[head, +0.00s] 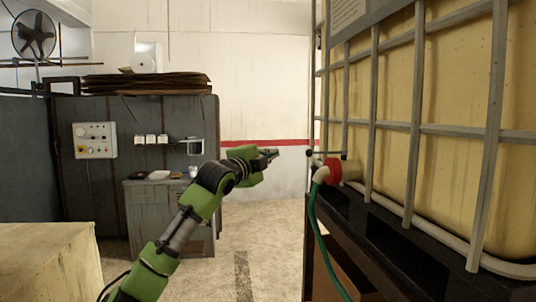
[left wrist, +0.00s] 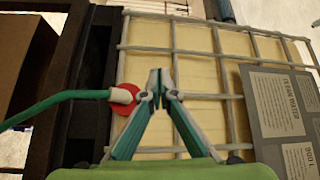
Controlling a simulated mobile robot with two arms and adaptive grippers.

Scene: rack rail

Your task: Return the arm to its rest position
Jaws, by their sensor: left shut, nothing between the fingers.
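My left gripper (head: 270,155) is shut and empty, held out in mid-air at the centre of the head view. My green and grey left arm comes up to it from the lower left. In the left wrist view the two fingers of the gripper (left wrist: 158,82) meet at their tips, with the caged tank behind them. My right gripper is in neither view.
A yellowish tank (head: 460,110) in a metal cage stands close on the right on a dark rack (head: 400,255). Its outlet has a red collar (head: 333,170) and a green hose (head: 316,225), just right of my gripper. A grey cabinet (head: 145,225) stands behind left. Open floor lies between.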

